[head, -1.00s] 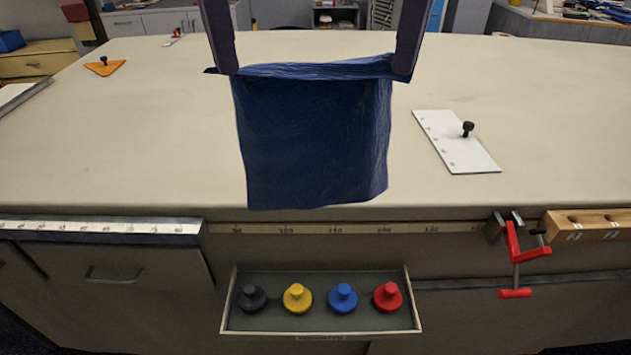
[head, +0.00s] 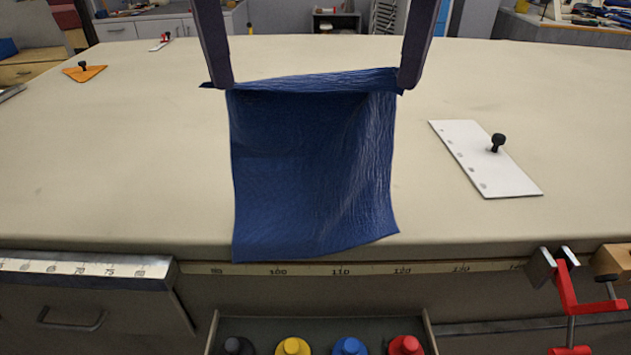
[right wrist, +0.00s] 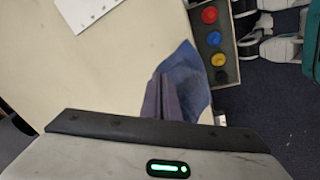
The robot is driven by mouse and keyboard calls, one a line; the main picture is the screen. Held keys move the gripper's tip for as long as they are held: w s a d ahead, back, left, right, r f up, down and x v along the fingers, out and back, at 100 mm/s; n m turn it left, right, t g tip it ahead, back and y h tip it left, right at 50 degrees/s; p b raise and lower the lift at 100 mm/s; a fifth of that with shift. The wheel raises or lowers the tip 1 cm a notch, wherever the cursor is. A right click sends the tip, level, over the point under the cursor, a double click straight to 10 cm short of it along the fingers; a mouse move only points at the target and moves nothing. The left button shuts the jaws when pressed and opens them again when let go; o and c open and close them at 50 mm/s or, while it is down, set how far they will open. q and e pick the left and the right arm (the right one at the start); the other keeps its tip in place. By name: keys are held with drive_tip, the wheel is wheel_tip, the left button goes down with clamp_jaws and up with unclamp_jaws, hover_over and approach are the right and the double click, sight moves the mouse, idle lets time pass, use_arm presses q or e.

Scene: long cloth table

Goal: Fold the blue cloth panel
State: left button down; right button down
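The blue cloth panel (head: 310,170) is stretched between my two grippers by its far edge, which is bunched into a narrow band. Its near edge reaches the table's front edge and overlaps the ruler strip in the head view. I cannot tell how much of it rests on the table. My left gripper (head: 222,86) is shut on the far left corner. My right gripper (head: 408,86) is shut on the far right corner. In the right wrist view, the right gripper's fingers (right wrist: 158,98) are together against the cloth (right wrist: 185,78).
A white holed plate with a black knob (head: 487,160) lies right of the cloth on the table (head: 120,150). An orange triangle (head: 84,73) lies far left. Below the front edge are an open drawer of coloured knobs (head: 293,346) and a red clamp (head: 570,295).

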use_arm(q)
drive_tip(key=shift+w+a+f, duration=0.1)
drive_tip(key=shift+w+a, duration=0.15)
drive_tip(key=shift+w, duration=0.15)
use_arm(e)
drive_tip(key=shift+w+d, duration=0.25)
drive_tip(key=shift+w, duration=0.2)
